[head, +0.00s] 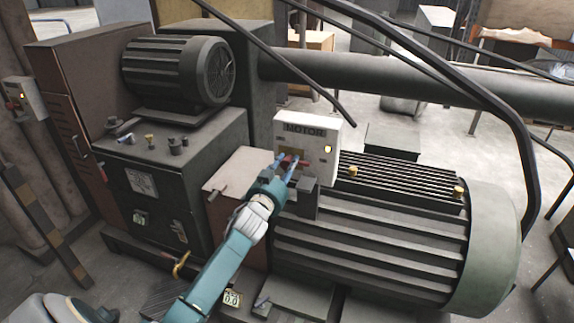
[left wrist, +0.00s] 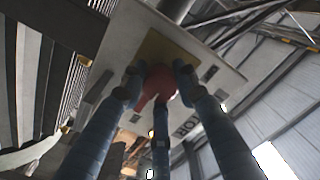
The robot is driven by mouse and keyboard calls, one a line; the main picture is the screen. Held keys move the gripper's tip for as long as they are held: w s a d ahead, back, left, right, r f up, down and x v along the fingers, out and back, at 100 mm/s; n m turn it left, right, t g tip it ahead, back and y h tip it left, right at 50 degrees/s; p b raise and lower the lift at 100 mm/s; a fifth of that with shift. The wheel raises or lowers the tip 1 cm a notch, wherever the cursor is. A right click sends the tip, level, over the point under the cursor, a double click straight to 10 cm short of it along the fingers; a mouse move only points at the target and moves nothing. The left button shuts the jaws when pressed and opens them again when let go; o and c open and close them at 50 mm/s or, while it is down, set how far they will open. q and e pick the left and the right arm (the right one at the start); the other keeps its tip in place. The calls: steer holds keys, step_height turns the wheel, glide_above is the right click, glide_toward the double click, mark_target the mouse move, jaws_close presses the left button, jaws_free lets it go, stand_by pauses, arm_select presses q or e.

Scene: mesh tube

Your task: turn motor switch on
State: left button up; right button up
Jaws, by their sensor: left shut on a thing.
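The motor switch box (head: 318,135) is a pale box labelled MOTOR on top of the big motor, with a lit yellow lamp (head: 327,149) on its front right. Its red knob (head: 303,163) sits on a yellow plate. My left gripper (head: 288,160) reaches up from below, its blue fingers at the knob. In the left wrist view the gripper's three fingers (left wrist: 157,88) close around the red knob (left wrist: 158,78), touching it from the sides, with the box panel (left wrist: 207,62) behind. The knob's exact turn angle is hard to read. My right gripper is not in view.
The large ribbed motor (head: 370,240) lies right of my arm. A dark cabinet (head: 165,200) carries a smaller motor (head: 178,70) at left. Black pipes (head: 400,40) cross above the box. Another small switch box (head: 22,97) is at far left.

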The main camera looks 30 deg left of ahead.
arm_select(q)
steer(key=shift+s+f, duration=0.1)
steer(key=shift+f, duration=0.35)
steer(key=o, duration=1.2)
steer(key=shift+c, duration=0.2)
steer(key=shift+a+r, duration=0.1)
steer(key=shift+r, duration=0.05)
steer(key=shift+r, duration=0.1)
steer(key=v, duration=1.2)
